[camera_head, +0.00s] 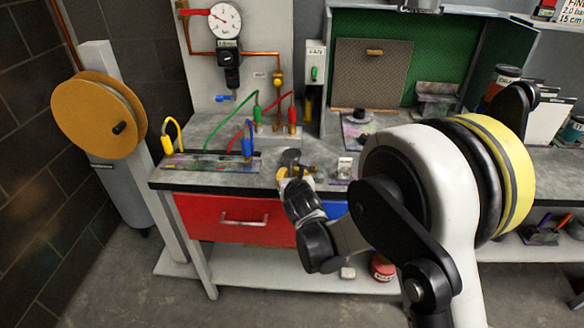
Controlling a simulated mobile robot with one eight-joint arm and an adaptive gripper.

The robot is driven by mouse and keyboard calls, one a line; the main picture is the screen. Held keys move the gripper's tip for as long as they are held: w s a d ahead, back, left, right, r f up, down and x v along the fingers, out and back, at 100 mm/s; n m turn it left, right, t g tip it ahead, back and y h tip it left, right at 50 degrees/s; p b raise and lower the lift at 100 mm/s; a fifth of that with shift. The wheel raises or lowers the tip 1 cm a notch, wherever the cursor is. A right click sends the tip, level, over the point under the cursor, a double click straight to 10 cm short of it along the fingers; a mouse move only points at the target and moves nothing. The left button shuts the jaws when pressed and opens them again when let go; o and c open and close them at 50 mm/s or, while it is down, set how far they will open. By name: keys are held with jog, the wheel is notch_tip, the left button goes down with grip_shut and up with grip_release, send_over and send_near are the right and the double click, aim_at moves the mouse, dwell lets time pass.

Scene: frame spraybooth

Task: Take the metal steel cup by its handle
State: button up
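My arm reaches from the right over the front edge of the grey workbench (215,178). My gripper (290,160) is small and dark at the arm's end, over the bench top near its front edge. I cannot tell whether its fingers are open or shut, or whether anything is between them. I cannot clearly make out a metal steel cup or its handle. Small brass-coloured and pale items (309,176) lie just right of the gripper, partly covered by it. A small pale jar (345,166) stands further right. My arm hides much of the bench behind it.
Left of the gripper is a tray (205,163) with yellow and blue hose connectors. Green and red hoses rise behind it, below a pressure gauge (225,20). A green booth (445,52) stands at the back. Below are a red drawer (222,219) and a low shelf (235,271).

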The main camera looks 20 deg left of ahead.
jog(key=shift+w+a, duration=0.1)
jog(key=shift+w, duration=0.1)
grip_shut()
jog(key=shift+r, duration=0.1)
